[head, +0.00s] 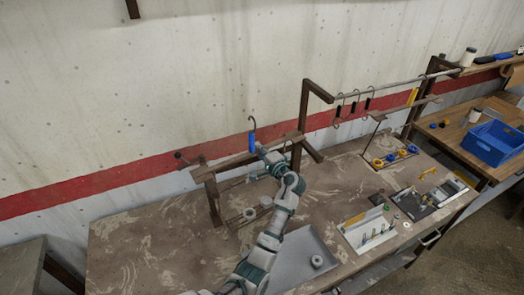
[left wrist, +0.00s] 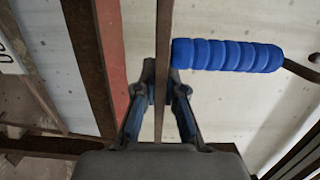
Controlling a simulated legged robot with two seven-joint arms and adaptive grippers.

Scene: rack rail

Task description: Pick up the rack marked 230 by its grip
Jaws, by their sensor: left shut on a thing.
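A blue ribbed grip (head: 252,142) with a dark hook above it stands upright at the brown frame on the bench. In the left wrist view the same blue grip (left wrist: 227,55) lies across the upper right, beside my fingertips and not between them. My left gripper (head: 262,151) is at this grip in the head view. In the left wrist view my left gripper (left wrist: 161,85) is shut on a thin brown bar (left wrist: 163,35) between its fingers. I cannot tell which part this bar belongs to. No readable 230 shows. My right gripper is out of view.
A brown frame (head: 210,193) stands under the arm. Several black-gripped hooks (head: 355,103) hang from a rail at right. A grey tray (head: 297,262), small fixtures (head: 368,230) and yellow-blue rings (head: 390,158) are on the bench. The bench's left part is clear.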

